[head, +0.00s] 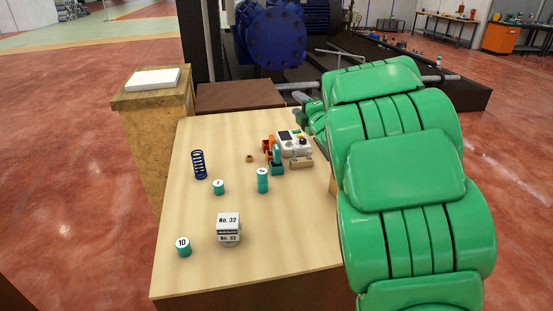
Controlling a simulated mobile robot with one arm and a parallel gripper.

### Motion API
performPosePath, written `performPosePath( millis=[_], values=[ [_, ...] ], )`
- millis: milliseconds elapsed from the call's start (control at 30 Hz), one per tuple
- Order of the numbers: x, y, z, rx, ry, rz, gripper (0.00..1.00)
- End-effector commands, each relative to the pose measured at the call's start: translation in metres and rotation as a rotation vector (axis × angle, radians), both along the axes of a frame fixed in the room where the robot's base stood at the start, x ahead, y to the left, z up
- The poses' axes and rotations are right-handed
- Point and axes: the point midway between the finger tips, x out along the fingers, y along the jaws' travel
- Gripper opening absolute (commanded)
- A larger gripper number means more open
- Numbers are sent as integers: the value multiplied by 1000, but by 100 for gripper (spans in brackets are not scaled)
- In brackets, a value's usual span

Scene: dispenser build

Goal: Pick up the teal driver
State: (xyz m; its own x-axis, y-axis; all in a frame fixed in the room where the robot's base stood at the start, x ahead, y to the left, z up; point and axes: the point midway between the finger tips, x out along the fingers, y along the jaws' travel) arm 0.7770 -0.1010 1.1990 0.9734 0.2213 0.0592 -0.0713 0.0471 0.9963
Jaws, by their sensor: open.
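A slim upright teal piece (277,155), which looks like the teal driver, stands among small parts toward the back right of the wooden table (200,275). It is small here, and its lower part merges with a teal block. My green arm fills the right side. My gripper (301,98) shows only in part beyond the table's back right, behind and to the right of the teal piece and apart from it. It is open, and I see nothing in it. Most of my wrist is hidden behind the arm.
A white device (295,143) with knobs stands close beside the teal piece, with orange-red parts (267,147) to its left. Teal-sided cylinders (219,187), a blue spring (199,164) and a "No. 32" block (228,228) stand further left and forward.

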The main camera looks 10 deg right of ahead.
Motion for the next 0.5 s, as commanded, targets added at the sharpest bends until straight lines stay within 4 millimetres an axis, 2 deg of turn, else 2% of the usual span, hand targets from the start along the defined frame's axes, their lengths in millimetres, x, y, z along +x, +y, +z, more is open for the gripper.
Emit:
performPosePath(
  millis=[167,267,400,500],
  values=[
    [-3,-3,-30,502,142,-136,50],
    [-10,4,-58,793,233,-209,50],
    [-25,26,-103,1169,365,-309,50],
    [-36,43,-128,1362,441,-367,50]
  ],
)
